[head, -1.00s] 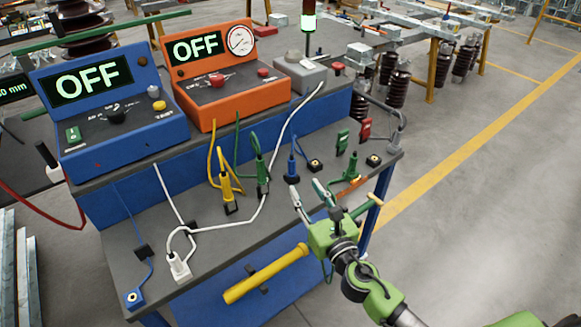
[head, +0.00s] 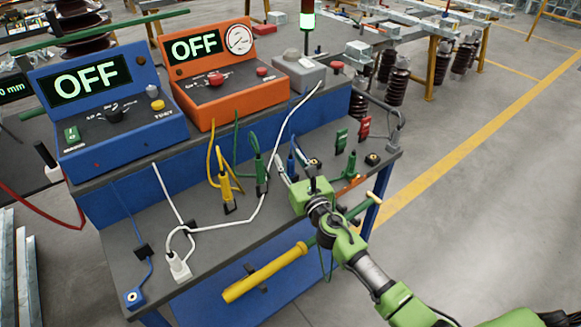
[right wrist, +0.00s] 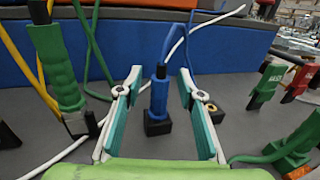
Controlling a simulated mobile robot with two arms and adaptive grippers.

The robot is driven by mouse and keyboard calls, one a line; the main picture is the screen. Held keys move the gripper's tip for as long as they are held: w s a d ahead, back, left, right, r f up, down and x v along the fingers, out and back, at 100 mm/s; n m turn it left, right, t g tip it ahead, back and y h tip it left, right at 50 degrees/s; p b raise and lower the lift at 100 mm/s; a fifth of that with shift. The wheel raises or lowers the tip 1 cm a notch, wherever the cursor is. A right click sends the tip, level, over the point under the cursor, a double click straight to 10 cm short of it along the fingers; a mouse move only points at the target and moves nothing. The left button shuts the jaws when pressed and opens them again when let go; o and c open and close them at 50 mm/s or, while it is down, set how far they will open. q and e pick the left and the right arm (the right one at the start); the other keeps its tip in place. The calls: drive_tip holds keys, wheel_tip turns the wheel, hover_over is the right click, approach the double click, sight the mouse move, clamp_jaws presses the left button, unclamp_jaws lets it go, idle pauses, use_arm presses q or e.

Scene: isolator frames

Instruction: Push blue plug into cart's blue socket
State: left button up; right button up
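The blue plug (head: 291,166) stands upright in a black holder on the cart's lower shelf, partly hidden by my right gripper in the head view. In the right wrist view the blue plug (right wrist: 159,92) stands between the two fingers. My right gripper (right wrist: 160,75) is open, with a finger on each side of the plug and visible gaps between. It also shows in the head view (head: 288,165). The blue socket (head: 134,297) is at the cart's near left corner, with a blue cable running from it. My left gripper is not in view.
A yellow plug (head: 226,188) and a green plug (head: 258,172) stand left of the blue plug. A white plug (head: 178,266) sits on the shelf with its cable looping across. A yellow bar (head: 265,272) runs along the cart's front.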

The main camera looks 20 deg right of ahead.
drive_tip(key=shift+s, duration=0.1)
drive_tip(key=shift+c, duration=0.4)
clamp_jaws()
drive_tip(key=shift+r, duration=0.1)
drive_tip(key=shift+r+p, duration=0.45)
drive_tip(key=shift+r, duration=0.1)
wheel_tip(320, 180, up, 3)
drive_tip(key=shift+f+p, duration=0.1)
drive_tip(key=shift+p, duration=0.85)
drive_tip(key=s+r+p, duration=0.2)
drive_tip(key=s+r, duration=0.7)
drive_tip(key=s, duration=0.5)
drive_tip(key=shift+d+p, duration=0.2)
drive_tip(key=shift+p, duration=0.2)
